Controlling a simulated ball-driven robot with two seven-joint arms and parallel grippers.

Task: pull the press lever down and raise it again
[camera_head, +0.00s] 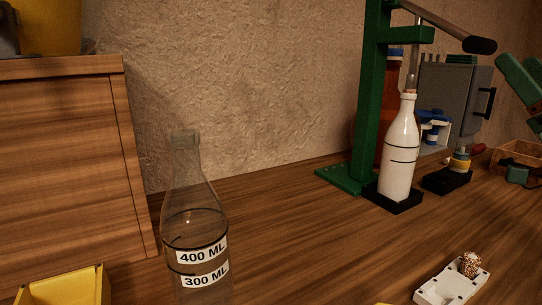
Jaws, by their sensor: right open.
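The green press (370,100) stands at the back right against the wall, its top cut off by the picture edge. Its lever, a metal rod with a dark grip (481,46), slopes down to the right from the top edge. A metal rod hangs below the press's green cross arm, above the neck of a white bottle (400,150). The bottle stands upright on a black block (393,200) at the press's foot.
A clear bottle (195,215) marked 400 ML and 300 ML stands front left, beside a wooden cabinet (60,150) and a yellow bin (65,287). A white tray (450,285) lies front right. A grey box (455,95) and wooden crate (520,153) stand behind. The middle table is clear.

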